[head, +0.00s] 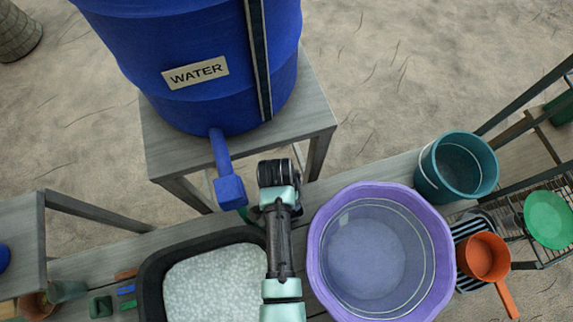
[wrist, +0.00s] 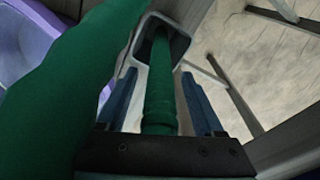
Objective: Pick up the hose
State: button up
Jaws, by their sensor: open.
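The green hose (wrist: 160,95) runs between the two blue fingers of my gripper (wrist: 160,76) in the wrist view. The fingers stand open on either side of it, and I cannot tell whether either touches it. The far end of this stretch enters a pale, square-edged opening. A thicker, nearer green stretch fills the left of that view. In the head view only a small green bit (head: 243,213) shows beside the blue spout (head: 229,190) of the water barrel (head: 215,95). My arm hides the fingertips there.
The barrel stands on a grey wooden stand (head: 165,145). A purple basin (head: 440,245) is right of my arm, and a black tub (head: 150,285) of pale material is left. A teal bucket (head: 428,178), an orange pan (head: 482,256) and a green plate (head: 548,219) lie farther right.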

grip_shut()
dwell(0.4)
notch_tip(320, 180, up, 10)
jog(key=shift+f+b, duration=0.1)
jog(key=shift+b, duration=0.3)
notch_tip(320, 180, up, 10)
jog(key=p, duration=1)
jog(key=shift+p, duration=0.3)
